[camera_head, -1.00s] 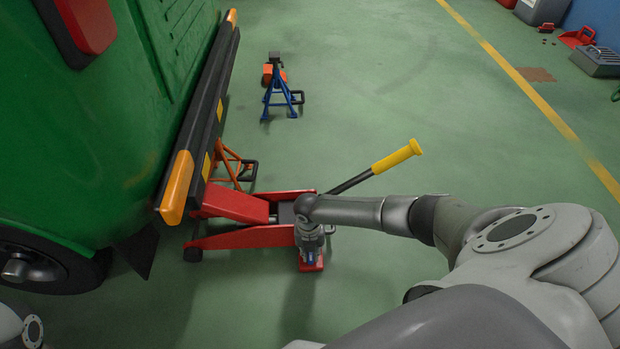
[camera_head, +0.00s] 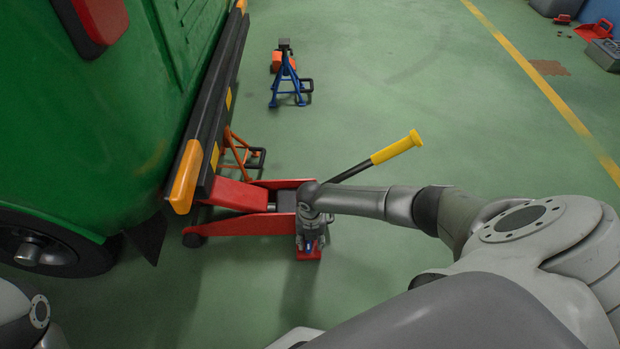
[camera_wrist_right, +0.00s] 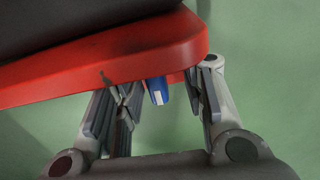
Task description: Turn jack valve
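The red floor jack (camera_head: 235,228) sits on the floor with its front end beside the green vehicle's bumper. Its black handle with a yellow grip (camera_head: 395,148) slants up to the right. My right gripper (camera_head: 309,243) points down at the jack's rear end, partly hiding it. In the right wrist view, the blue valve (camera_wrist_right: 158,92) with a white mark sticks out below the red jack body (camera_wrist_right: 150,60). My right gripper (camera_wrist_right: 160,100) is open, with one finger on each side of the valve and visible gaps between. My left gripper is out of view.
The green vehicle (camera_head: 80,140) with its black and orange bumper (camera_head: 187,175) fills the left. An orange stand (camera_head: 238,150) is by the bumper; a blue stand (camera_head: 290,85) is farther back. Open green floor lies right of the jack.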

